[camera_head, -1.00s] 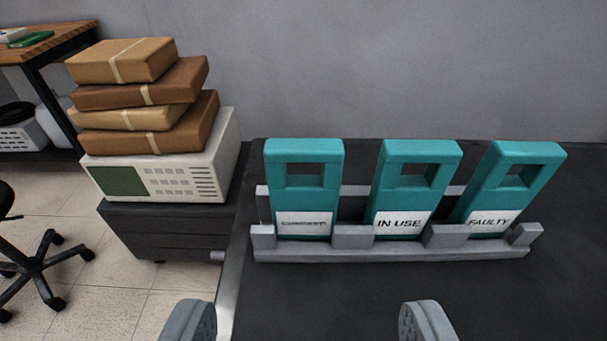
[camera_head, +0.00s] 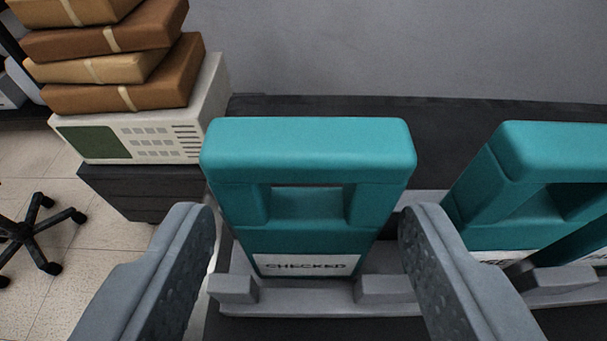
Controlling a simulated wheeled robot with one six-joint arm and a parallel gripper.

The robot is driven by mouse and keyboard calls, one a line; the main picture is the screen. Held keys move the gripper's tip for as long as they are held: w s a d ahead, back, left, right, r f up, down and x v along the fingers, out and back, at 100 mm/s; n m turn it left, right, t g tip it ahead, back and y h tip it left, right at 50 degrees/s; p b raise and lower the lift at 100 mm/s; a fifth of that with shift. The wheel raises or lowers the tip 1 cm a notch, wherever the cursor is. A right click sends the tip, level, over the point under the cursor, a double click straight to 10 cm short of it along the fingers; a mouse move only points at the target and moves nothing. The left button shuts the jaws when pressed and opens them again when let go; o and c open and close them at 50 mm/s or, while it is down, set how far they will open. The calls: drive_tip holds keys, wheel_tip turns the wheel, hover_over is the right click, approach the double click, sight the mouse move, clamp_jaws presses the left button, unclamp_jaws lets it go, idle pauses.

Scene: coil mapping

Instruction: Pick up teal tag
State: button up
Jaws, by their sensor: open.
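A teal tag (camera_head: 308,150) with a window near its top and a white label reading "CHECKED" stands upright in a grey rack (camera_head: 300,310). My gripper (camera_head: 308,225) is open, with one grey finger on each side of this tag. The fingers look apart from the tag; I cannot tell how far they are from it in depth. A second teal tag (camera_head: 560,150) stands in the rack to the right, partly cut off by the frame, its label mostly hidden behind the right finger. Part of another teal tag shows at the right edge.
A stack of brown parcels (camera_head: 120,50) sits on a white instrument (camera_head: 140,135) at the left, on a dark cabinet (camera_head: 150,190). A grey wall (camera_head: 400,50) stands behind the black table top (camera_head: 450,125). A chair base (camera_head: 35,230) is on the floor at far left.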

drive_tip(key=shift+x, duration=0.85)
drive_tip(key=shift+r, duration=0.1)
drive_tip(key=c, duration=0.7)
drive_tip(key=shift+c, duration=0.2)
